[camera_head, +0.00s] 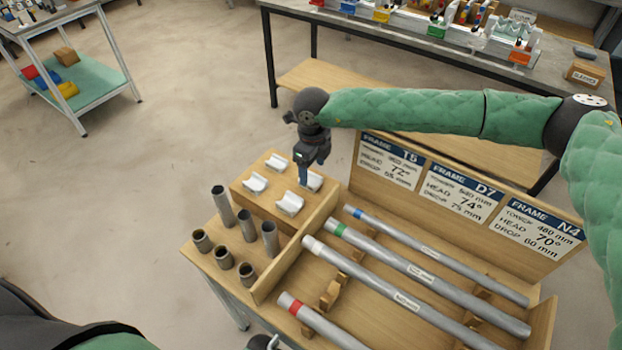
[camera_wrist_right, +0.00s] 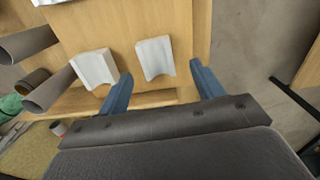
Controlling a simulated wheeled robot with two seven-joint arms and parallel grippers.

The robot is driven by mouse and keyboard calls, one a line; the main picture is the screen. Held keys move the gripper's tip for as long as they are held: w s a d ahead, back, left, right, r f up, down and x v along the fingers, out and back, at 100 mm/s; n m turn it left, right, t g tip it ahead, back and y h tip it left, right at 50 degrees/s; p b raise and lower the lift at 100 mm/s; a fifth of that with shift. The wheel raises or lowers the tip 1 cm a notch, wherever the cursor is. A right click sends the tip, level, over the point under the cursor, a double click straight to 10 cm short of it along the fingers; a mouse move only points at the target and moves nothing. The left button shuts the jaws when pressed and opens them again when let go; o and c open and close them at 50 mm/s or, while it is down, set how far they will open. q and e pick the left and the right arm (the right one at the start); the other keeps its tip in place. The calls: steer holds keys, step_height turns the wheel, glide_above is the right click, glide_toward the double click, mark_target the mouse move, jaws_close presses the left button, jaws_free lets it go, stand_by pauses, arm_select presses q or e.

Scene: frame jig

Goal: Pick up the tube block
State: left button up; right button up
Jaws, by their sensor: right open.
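Several white tube blocks with curved hollows on top sit on a raised wooden shelf. The right one (camera_head: 314,181) is partly hidden behind my right gripper (camera_head: 303,181); others are the back one (camera_head: 277,162), the left one (camera_head: 254,183) and the front one (camera_head: 289,204). In the right wrist view my right gripper (camera_wrist_right: 161,70) is open and empty. One white block (camera_wrist_right: 155,58) lies ahead, between the lines of its two blue fingers, and another (camera_wrist_right: 95,68) is just outside the left finger. I cannot tell whether a finger touches a block. My left gripper is not in view.
Several short grey tubes (camera_head: 222,206) and sockets (camera_head: 223,258) stand left of the shelf. Long tubes with coloured bands (camera_head: 420,277) lie in the jig to the right. A sign panel (camera_head: 460,190) rises behind. Workbench (camera_head: 400,22) and cart (camera_head: 90,85) stand farther back.

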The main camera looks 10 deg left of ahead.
mark_target(311, 181)
steer(key=shift+a+f, duration=0.2)
steer(key=shift+f, duration=1.45)
steer(key=c, duration=1.1)
steer(key=shift+r, duration=0.15)
